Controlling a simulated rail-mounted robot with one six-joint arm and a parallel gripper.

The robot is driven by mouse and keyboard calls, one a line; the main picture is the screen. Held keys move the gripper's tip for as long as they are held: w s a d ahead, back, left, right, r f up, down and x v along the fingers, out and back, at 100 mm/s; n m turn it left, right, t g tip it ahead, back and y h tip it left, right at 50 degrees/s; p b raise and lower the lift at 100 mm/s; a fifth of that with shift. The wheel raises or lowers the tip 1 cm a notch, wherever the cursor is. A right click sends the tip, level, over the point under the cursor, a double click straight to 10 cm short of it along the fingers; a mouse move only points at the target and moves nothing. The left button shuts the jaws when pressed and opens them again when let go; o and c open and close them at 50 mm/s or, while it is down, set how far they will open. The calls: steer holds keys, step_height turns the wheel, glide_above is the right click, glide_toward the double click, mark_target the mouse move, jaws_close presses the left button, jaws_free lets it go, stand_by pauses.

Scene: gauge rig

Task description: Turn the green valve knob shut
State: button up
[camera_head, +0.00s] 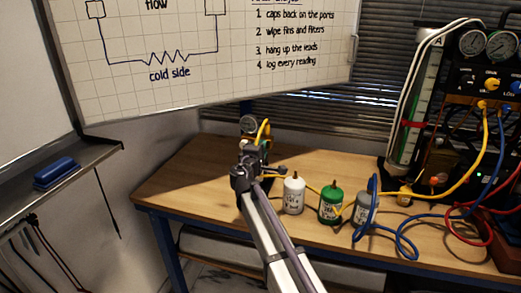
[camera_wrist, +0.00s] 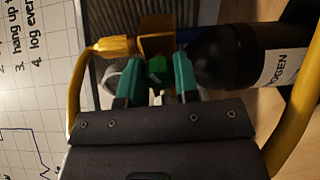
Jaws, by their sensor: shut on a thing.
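The green valve knob (camera_wrist: 157,70) shows in the wrist view, below a brass fitting (camera_wrist: 156,38). My gripper (camera_wrist: 157,80) has its two teal fingers on either side of the knob and is shut on it. The fingers hide part of the knob, and I cannot tell how far it is turned. A dark cylinder (camera_wrist: 225,58) with a white label ending in "OGEN" lies beside the fitting. In the head view my gripper (camera_head: 254,160) is at the back of the bench, just below a round gauge (camera_head: 248,125), and hides the knob.
White (camera_head: 293,196), green (camera_head: 331,206) and grey (camera_head: 364,208) bottles stand right of my arm on the wooden bench (camera_head: 190,180). Yellow (camera_head: 462,184) and blue (camera_head: 405,240) hoses run to a gauge panel (camera_head: 487,75). A yellow hose (camera_wrist: 295,110) also passes close to my gripper.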

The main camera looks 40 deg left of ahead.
steer(key=m, duration=0.6)
stand_by(0.5)
steer(key=o, duration=0.9)
steer(key=v, duration=1.1)
steer(key=shift+w, duration=0.1)
